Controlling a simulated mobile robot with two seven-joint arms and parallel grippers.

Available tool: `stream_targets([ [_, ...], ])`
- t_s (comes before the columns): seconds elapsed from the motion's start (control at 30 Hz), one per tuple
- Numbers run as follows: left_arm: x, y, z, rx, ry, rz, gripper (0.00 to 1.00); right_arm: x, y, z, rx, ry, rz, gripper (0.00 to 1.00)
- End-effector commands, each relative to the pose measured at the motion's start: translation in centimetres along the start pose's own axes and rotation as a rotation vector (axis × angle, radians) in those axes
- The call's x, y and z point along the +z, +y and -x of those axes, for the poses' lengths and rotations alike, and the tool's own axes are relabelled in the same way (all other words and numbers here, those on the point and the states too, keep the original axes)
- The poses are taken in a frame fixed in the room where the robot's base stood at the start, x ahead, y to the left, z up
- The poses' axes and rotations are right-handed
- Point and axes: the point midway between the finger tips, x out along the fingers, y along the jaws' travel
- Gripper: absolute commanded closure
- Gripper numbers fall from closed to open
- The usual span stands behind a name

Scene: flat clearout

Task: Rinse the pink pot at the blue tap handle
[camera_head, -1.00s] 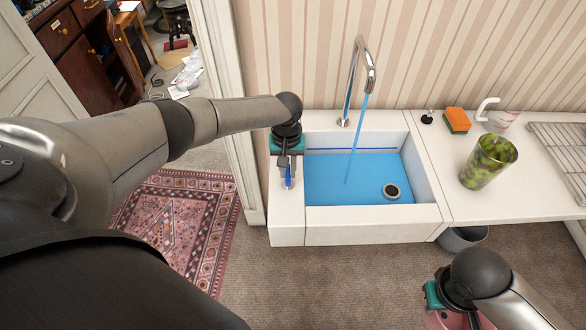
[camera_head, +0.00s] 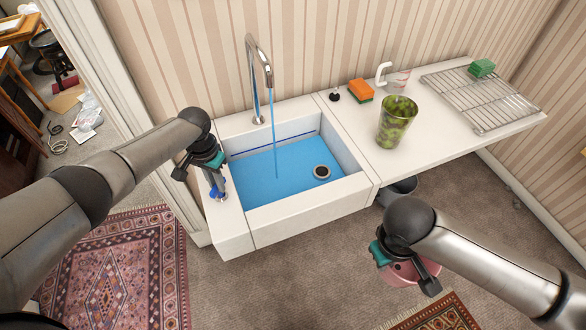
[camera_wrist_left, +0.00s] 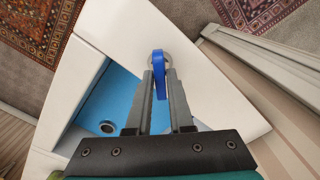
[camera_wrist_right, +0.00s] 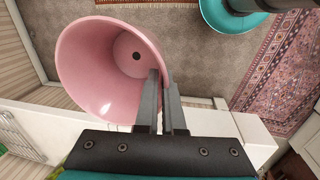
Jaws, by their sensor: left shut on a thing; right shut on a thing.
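The blue tap handle (camera_wrist_left: 159,75) stands on the sink's white ledge, between the fingers of my left gripper (camera_head: 200,170), which is shut on it. A blue stream of water (camera_head: 274,140) runs from the curved metal tap (camera_head: 252,70) into the white sink (camera_head: 310,212), whose basin floor shows blue around a round drain (camera_head: 321,171). My right gripper (camera_wrist_right: 163,85) is shut on the rim of the pink pot (camera_wrist_right: 90,70). The pot looks empty, with a dark hole in its bottom. It hangs in front of the counter, right of the sink and away from the stream.
A grey bucket (camera_head: 398,190) stands below.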

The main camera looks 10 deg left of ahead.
Motion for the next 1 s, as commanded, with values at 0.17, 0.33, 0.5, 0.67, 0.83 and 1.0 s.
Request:
stream_targets([
  [0.17, 0.05, 0.05, -0.04, 0.001, -0.001, -0.167, 1.00, -0.06, 0.04, 0.06, 0.001, 0.002, 0.000, 1.00],
  [0.33, 0.04, 0.02, -0.04, 0.001, -0.001, -0.328, 1.00, -0.06, 0.03, 0.01, 0.001, 0.002, 0.000, 1.00],
  [0.5, 0.02, 0.00, -0.01, 0.000, -0.001, -0.481, 1.00, -0.06, 0.02, -0.07, 0.001, 0.002, 0.000, 1.00],
  [0.67, 0.00, 0.01, -0.01, 0.000, 0.000, -0.604, 1.00, -0.06, 0.01, -0.15, 0.001, 0.002, 0.000, 1.00],
  [0.83, -0.03, 0.03, 0.01, 0.000, 0.001, -0.705, 1.00, -0.06, 0.00, -0.22, 0.001, 0.002, 0.000, 1.00],
  [1.0, -0.03, 0.03, 0.02, 0.000, 0.001, -0.770, 1.00, -0.06, -0.01, -0.27, 0.001, 0.002, 0.000, 1.00],
])
